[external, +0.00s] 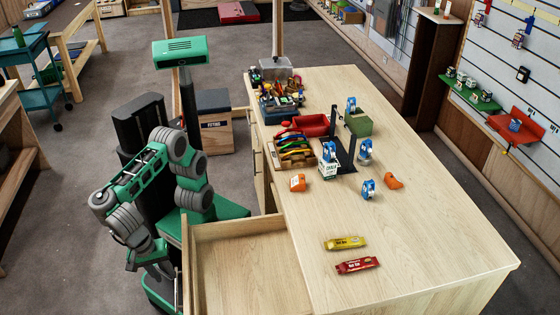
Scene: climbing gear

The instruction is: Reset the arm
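My green and grey arm is folded beside the wooden workbench (430,215), on its left side. My gripper (140,258) hangs low at the end of the arm, left of the open drawer (240,262). It is apart from everything on the bench top. The fingers are too small and dark to tell whether they are open or shut. I see nothing held in it. The drawer is pulled out toward my base, and its visible floor looks empty.
A crate (216,128) stands on the floor behind me.

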